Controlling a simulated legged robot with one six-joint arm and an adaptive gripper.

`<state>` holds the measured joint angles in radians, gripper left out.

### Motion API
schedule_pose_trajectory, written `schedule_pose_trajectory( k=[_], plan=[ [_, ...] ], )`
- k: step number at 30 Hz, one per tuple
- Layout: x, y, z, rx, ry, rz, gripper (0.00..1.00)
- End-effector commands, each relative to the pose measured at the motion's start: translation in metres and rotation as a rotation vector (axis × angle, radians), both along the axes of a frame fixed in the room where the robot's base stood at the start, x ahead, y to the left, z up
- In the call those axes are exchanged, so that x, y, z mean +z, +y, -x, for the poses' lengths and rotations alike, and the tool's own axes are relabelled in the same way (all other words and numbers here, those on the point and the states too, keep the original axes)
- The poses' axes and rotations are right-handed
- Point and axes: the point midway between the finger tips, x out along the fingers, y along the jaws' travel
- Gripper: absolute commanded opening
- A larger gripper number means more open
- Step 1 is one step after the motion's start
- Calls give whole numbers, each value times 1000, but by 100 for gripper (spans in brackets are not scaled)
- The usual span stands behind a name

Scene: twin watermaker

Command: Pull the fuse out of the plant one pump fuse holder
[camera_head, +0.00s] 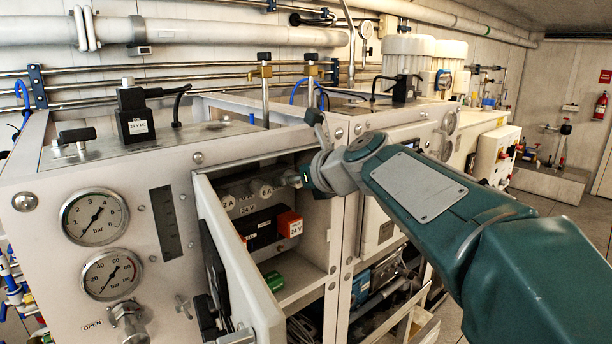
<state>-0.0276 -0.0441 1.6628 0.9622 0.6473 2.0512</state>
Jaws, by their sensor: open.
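The front cabinet has an open compartment holding a row of pale round fuse holders. One fuse holder (262,188) is in the middle of the row, and another fuse holder (228,201) is to its left with a 2 A label below. A third pale round part shows at the right end, right by my gripper (303,177). My gripper is open at the compartment's upper right edge, pointing left into it. Its fingertips are small and partly hidden, and I cannot tell whether they touch that part. I cannot read which holder is the plant one pump's.
The cabinet door (238,265) stands open on the left of the compartment. Pressure gauges (95,219) are on the left panel. A second cabinet (375,220) stands to the right, behind my arm.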

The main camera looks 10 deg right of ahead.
Motion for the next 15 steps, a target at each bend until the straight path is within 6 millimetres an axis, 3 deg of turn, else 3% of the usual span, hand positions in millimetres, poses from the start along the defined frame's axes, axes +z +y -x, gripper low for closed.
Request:
schedule_pose_trajectory(
  k=[11, 14, 15],
  plan=[
    [-3, 4, -6, 0, 0, 0, 77],
    [-3, 4, -6, 0, 0, 0, 37],
    [-3, 4, -6, 0, 0, 0, 19]
  ],
)
